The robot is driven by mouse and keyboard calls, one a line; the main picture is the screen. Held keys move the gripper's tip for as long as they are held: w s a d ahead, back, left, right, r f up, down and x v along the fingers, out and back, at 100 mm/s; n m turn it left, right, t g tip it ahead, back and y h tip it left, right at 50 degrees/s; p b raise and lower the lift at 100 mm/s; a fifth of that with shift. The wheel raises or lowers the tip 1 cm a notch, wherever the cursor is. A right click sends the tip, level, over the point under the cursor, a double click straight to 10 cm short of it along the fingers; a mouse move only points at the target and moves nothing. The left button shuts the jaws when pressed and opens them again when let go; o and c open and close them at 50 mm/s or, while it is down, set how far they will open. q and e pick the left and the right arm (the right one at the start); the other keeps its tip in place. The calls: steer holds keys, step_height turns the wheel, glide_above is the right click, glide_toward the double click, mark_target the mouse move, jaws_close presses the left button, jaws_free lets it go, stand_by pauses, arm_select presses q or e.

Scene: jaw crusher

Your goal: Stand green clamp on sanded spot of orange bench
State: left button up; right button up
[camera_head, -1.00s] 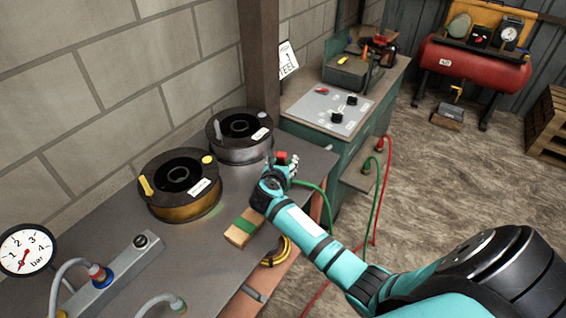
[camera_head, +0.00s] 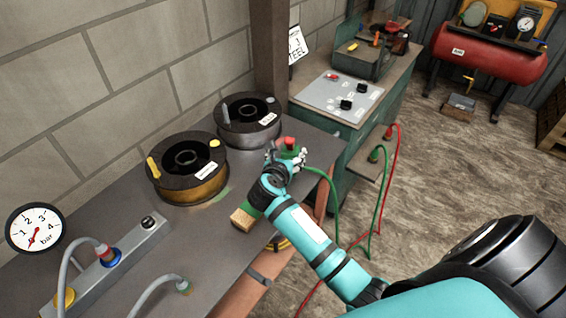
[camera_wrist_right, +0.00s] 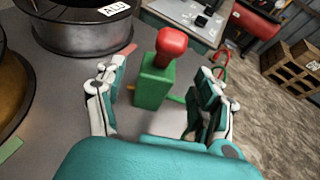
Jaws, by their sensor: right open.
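The green clamp, a green block with a red knob, stands upright on the grey bench top (camera_head: 120,240) near its far right edge, in the head view (camera_head: 290,150). In the right wrist view the clamp (camera_wrist_right: 154,84) stands between my right gripper's two fingers, with a gap on each side. My right gripper (camera_head: 286,158) is open around it; it also shows in the wrist view (camera_wrist_right: 156,84). A narrow pinkish patch (camera_wrist_right: 127,49) lies left of the clamp; I cannot tell whether it is the sanded spot. The bench's side (camera_head: 232,300) is orange. My left gripper is out of view.
Two wire spools (camera_head: 188,170) (camera_head: 248,121) stand along the wall. A wooden block (camera_head: 243,219) lies partly behind my right arm. A manifold with a gauge (camera_head: 34,228) and hoses is at the left. Green and red cables hang beyond the bench's right edge.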

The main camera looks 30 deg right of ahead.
steer(key=v, duration=0.6)
steer(key=shift+s+a+b, duration=0.15)
steer(key=shift+s+b, duration=0.05)
steer(key=shift+b, duration=0.1)
